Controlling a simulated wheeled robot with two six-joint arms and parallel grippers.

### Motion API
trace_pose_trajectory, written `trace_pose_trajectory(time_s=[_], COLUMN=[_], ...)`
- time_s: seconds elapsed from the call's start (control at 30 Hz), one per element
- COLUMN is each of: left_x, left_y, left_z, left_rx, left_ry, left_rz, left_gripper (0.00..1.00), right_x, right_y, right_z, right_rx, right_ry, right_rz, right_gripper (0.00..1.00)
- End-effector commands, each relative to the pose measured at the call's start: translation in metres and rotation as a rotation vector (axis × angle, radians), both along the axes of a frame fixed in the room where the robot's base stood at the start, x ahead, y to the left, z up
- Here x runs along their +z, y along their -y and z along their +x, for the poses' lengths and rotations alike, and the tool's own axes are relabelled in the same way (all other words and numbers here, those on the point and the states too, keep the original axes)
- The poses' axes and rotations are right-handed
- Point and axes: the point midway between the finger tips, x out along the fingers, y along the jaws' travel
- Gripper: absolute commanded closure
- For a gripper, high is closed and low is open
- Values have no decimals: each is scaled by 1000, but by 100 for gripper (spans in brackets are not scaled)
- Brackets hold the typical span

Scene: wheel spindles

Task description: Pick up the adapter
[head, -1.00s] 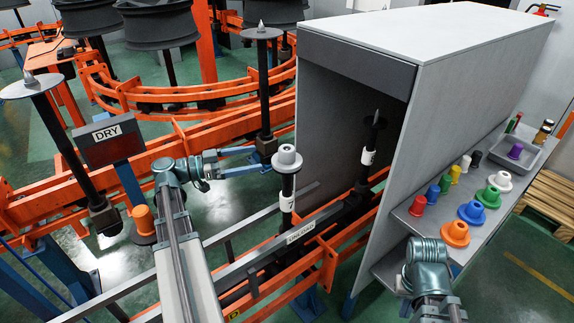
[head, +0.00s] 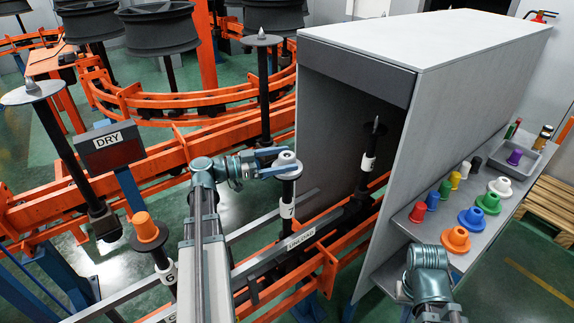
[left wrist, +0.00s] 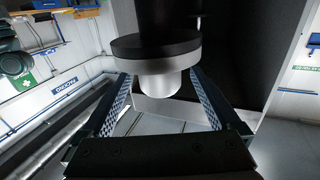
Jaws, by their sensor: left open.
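The white adapter (head: 288,158) sits on top of the spindle marked 7 (head: 286,205), in front of the grey cabinet. It also shows in the left wrist view (left wrist: 160,82) as a white cylinder against a dark disc (left wrist: 155,45). My left gripper (head: 276,165) is open at the adapter. In the left wrist view its two fingers (left wrist: 164,95) stand on either side of the white cylinder, with a gap on each side.
The grey cabinet (head: 440,50) stands just right of the spindle, with another spindle (head: 370,150) inside its opening. Coloured adapters, including a blue one (head: 472,218), stand on a side shelf. An orange adapter (head: 146,228) is on a spindle at left. Orange rails (head: 140,185) run behind.

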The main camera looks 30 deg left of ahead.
Motion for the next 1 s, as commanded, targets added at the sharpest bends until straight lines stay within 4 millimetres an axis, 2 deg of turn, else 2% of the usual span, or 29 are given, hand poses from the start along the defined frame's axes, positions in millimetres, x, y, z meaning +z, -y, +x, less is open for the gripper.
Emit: trace_pose_trajectory(time_s=[0.23,0.57,1.0], left_x=[3,3,3], left_y=[24,28,27], left_z=[25,30,29], left_rx=[-3,1,0], left_ry=[0,0,0], left_rz=[0,0,0], left_gripper=[4,4,81], right_x=[3,3,3], right_y=[0,0,0], right_z=[0,0,0], right_rx=[0,0,0], right_ry=[0,0,0], right_rz=[0,0,0], right_gripper=[100,100,100])
